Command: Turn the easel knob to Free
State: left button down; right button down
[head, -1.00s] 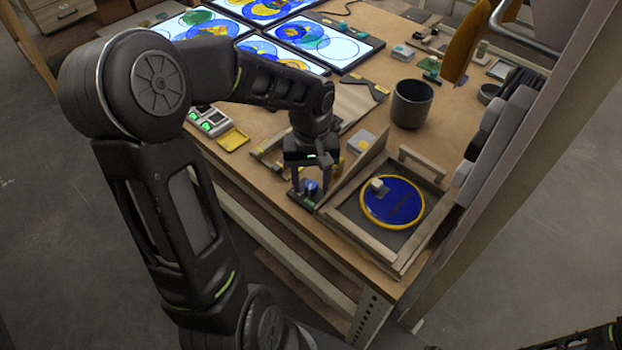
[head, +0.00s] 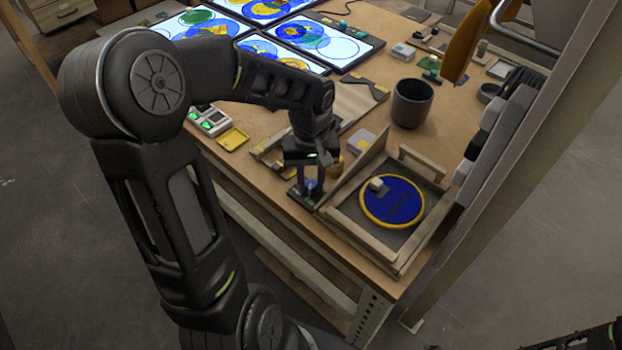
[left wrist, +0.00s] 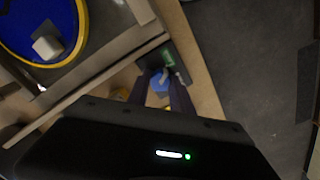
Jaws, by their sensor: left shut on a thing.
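The easel is a wooden frame (head: 345,228) at the table's near right corner, with a blue round panel (head: 393,203) rimmed in yellow lying inside it. The blue knob (head: 311,185) stands on a small dark green plate (head: 296,197) just left of the frame. My left gripper (head: 309,190) points down over the plate and is shut on the knob. In the left wrist view the knob (left wrist: 159,82) shows between the two dark fingers (left wrist: 164,84); the plate's lettering is too small to read.
A dark cup (head: 411,104) stands behind the frame. A yellow tray (head: 233,138) and a device with green displays (head: 209,121) lie to the left. Lit panels (head: 315,42) with coloured circles fill the back. A tall post (head: 500,180) rises close on the right.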

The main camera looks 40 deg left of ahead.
pick_arm(q)
jog(key=shift+m, duration=0.5)
jog(key=m, duration=0.5)
jog(key=shift+m, duration=0.3)
jog(key=m, duration=0.5)
jog(key=shift+m, duration=0.3)
jog(key=c, duration=1.1)
grip_release()
jog(key=shift+c, duration=0.2)
jog(key=shift+r, duration=0.1)
